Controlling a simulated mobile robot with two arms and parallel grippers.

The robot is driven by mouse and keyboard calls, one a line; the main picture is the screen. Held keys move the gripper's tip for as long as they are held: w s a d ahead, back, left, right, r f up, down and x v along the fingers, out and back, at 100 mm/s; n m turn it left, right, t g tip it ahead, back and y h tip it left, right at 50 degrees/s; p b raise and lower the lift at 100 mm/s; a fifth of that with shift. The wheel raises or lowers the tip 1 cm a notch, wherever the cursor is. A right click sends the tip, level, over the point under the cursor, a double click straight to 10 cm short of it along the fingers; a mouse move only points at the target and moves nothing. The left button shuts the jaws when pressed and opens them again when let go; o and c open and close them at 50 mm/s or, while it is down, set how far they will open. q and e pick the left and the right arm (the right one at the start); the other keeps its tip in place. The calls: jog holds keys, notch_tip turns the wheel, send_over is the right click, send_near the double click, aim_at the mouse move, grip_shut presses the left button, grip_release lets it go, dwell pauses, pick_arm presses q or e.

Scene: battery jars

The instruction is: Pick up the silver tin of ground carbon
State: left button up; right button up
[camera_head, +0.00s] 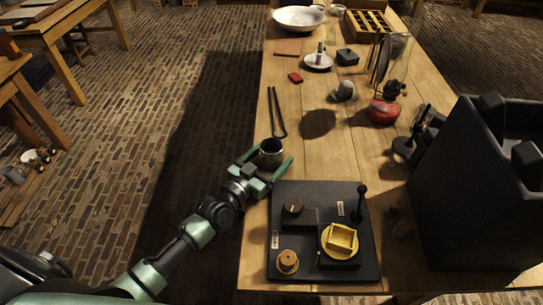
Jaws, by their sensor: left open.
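A small silver-grey tin (271,158) with a dark open top stands upright at the left edge of the wooden table. Whether it holds ground carbon is too small to tell. My left gripper (268,163) is open, with its two green fingers on either side of the tin. Whether the fingers touch it cannot be told. The lower part of the tin is partly hidden by the gripper. My right gripper is not in view.
A black board (318,262) with brass parts lies just in front of the tin. Dark tongs (277,112) lie behind it. The table (335,155) is clear right of the tin.

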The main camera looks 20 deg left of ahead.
pick_arm(q)
jog(key=c, duration=1.5)
jog(key=shift+r, duration=0.15)
